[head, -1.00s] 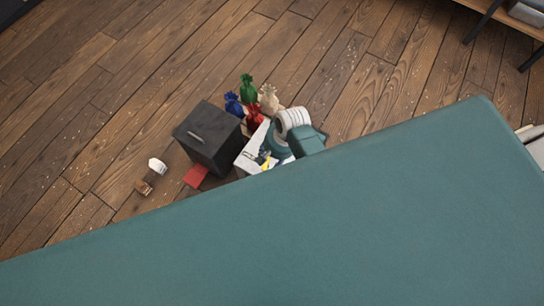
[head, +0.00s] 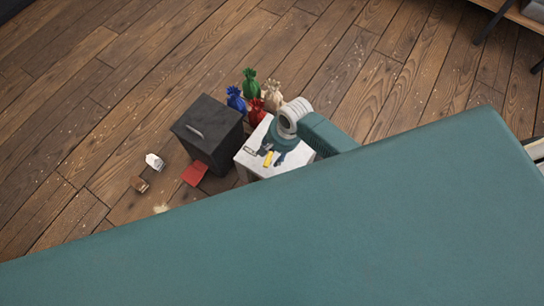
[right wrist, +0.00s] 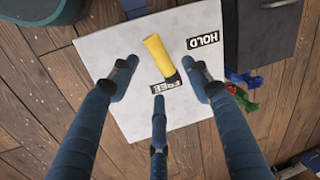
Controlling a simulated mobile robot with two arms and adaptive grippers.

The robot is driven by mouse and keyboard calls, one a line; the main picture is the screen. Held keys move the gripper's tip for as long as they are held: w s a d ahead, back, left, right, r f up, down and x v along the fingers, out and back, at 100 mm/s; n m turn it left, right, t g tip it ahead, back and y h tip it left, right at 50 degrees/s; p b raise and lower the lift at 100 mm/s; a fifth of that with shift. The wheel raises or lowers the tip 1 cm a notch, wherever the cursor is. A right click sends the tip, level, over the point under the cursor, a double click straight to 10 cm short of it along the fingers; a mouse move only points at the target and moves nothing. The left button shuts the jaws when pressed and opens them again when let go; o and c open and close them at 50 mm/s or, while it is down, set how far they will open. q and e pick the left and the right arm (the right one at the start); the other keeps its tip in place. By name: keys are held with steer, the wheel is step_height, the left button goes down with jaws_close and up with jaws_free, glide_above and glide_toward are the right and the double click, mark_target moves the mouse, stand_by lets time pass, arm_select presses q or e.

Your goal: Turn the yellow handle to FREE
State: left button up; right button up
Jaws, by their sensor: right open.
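The yellow handle (right wrist: 156,52) lies across the white top of a small stand (right wrist: 108,50) in the right wrist view. Its lower end is close to the FREE label (right wrist: 160,88); the HOLD label (right wrist: 203,40) is to its right. In the head view the yellow handle (head: 268,158) shows small on the white stand (head: 246,161). My right gripper (right wrist: 160,82) is open, its fingers spread around the handle's lower end and the FREE label. I cannot tell whether they touch. It also shows in the head view (head: 276,153). My left gripper is not in view.
A dark box (head: 209,134) with a grey handle stands left of the stand. Blue (head: 235,99), green (head: 250,82), red (head: 257,110) and beige (head: 272,98) sacks stand behind it. A red piece (head: 194,174) and two small items lie on the otherwise open floor.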

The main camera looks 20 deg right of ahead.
mark_target(273, 162)
steer(key=shift+w+a+f+b, duration=0.1)
steer(key=shift+a+f+b, duration=0.05)
steer(key=shift+f, duration=0.65)
steer(key=shift+w+a+f+b, duration=0.1)
steer(key=shift+f+b, duration=0.05)
steer(key=shift+f, duration=0.6)
steer(key=shift+w+a+f+b, duration=0.1)
steer(key=shift+a+f+b, duration=0.05)
steer(key=shift+f, duration=0.65)
steer(key=c, duration=1.2)
steer(key=m+p, duration=0.1)
steer(key=p, duration=0.2)
steer(key=shift+s+r+m, duration=0.25)
steer(key=shift+r+m, duration=0.05)
steer(key=shift+m, duration=0.1)
steer(key=shift+f+m, duration=0.1)
steer(key=shift+m, duration=0.3)
steer(key=shift+d+f, duration=0.1)
steer(key=shift+f, duration=0.15)
